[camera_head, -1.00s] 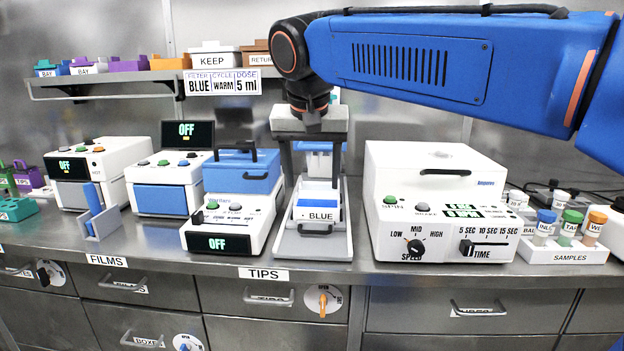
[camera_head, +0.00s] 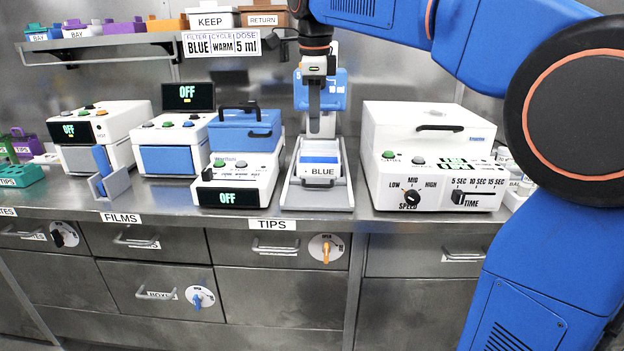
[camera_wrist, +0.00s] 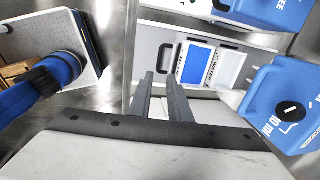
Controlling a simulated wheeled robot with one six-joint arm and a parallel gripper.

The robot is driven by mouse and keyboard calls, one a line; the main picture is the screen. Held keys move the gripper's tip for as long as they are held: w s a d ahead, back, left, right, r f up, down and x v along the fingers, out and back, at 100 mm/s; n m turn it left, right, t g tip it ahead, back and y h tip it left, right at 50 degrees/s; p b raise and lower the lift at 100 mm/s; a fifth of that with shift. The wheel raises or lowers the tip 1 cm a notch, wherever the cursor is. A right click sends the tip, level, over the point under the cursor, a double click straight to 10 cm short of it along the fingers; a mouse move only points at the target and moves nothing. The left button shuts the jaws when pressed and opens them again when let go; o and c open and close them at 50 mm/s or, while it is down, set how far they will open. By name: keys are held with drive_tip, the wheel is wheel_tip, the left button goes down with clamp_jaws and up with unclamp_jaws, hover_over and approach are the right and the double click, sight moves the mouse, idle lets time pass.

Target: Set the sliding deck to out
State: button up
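The sliding deck (camera_head: 345,196) is a pale grey tray with a dark front handle (camera_head: 293,180), on the counter in front of a blue-and-white device (camera_head: 339,92). A blue and white box labelled BLUE (camera_head: 320,160) sits on the deck. My gripper (camera_head: 314,128) points down above the deck, its fingers seen nearly edge-on and overlapping the device. In the wrist view, the two fingers (camera_wrist: 160,75) are apart with nothing between them. The deck handle (camera_wrist: 164,56) shows just beyond the fingertips there, with the blue box (camera_wrist: 196,65) to its right. I see no contact with the handle.
A white instrument with a blue lid (camera_head: 242,175) stands close left of the deck. A larger white machine with knobs (camera_head: 430,155) stands close right. A shelf (camera_head: 120,42) with bins hangs behind. The counter's front edge is just before the deck.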

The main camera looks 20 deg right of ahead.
sight(315, 186)
drive_tip(key=w+f, duration=0.1)
drive_tip(key=f, duration=0.4)
drive_tip(key=w+f, duration=0.1)
drive_tip(key=f, duration=0.5)
drive_tip(key=w+d+f, duration=0.1)
drive_tip(key=f, duration=0.5)
drive_tip(key=shift+c, duration=0.7)
clamp_jaws()
